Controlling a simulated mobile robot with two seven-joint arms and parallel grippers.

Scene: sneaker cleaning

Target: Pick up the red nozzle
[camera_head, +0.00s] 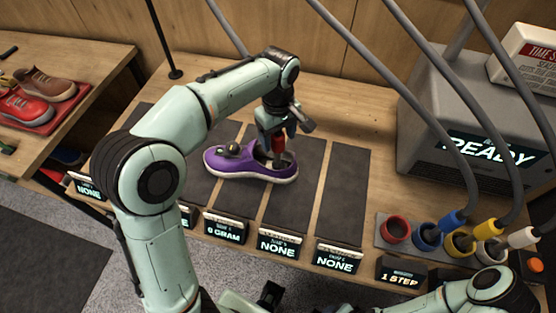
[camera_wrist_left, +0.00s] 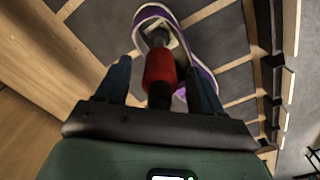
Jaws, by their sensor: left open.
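The red nozzle (camera_head: 278,146) stands in the opening of the purple sneaker (camera_head: 226,163), which lies across the dark mats on the table. My left gripper (camera_head: 277,136) reaches down over the nozzle from above. In the left wrist view the red nozzle (camera_wrist_left: 160,70) lies between the two blue fingers of the left gripper (camera_wrist_left: 162,82). The fingers are apart, with a gap visible beside the nozzle. The nozzle's lower end is inside the shoe. My right arm shows at the bottom right, and its gripper (camera_head: 268,295) is partly cut off by the bottom edge.
A holder with a red-rimmed empty socket (camera_head: 395,229) and blue, yellow and white nozzles stands at the right. A grey machine (camera_head: 470,110) reads READY. Several small display signs line the table's front edge. Other shoes sit on a red tray (camera_head: 52,122) at the left.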

